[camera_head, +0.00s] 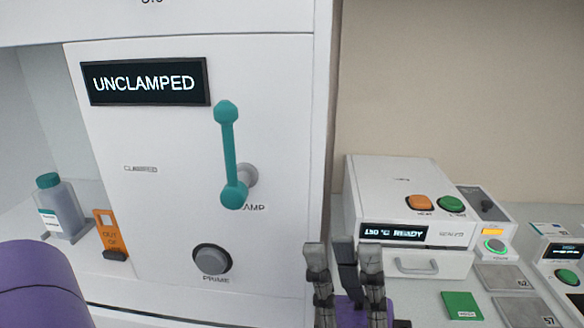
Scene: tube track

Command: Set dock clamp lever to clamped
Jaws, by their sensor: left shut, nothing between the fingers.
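The dock clamp lever (229,150) is a teal bar with a rounded knob at each end, on a grey pivot at its lower end. It stands nearly upright on the white cabinet front. The black display (144,82) above left of it reads UNCLAMPED. A label (141,169) left of the lever seems to read CLAMPED; another label under the pivot is partly hidden. My left gripper (343,252) is at the bottom centre, fingers pointing up, below and right of the lever and apart from it. It is shut and empty. My right gripper is out of view.
A grey PRIME knob (212,259) sits below the lever. A bottle (59,205) and an orange tag (110,233) stand at left. A white heater unit (408,207), reading 150 °C READY, and a green block (462,305) are at right. The space before the lever is clear.

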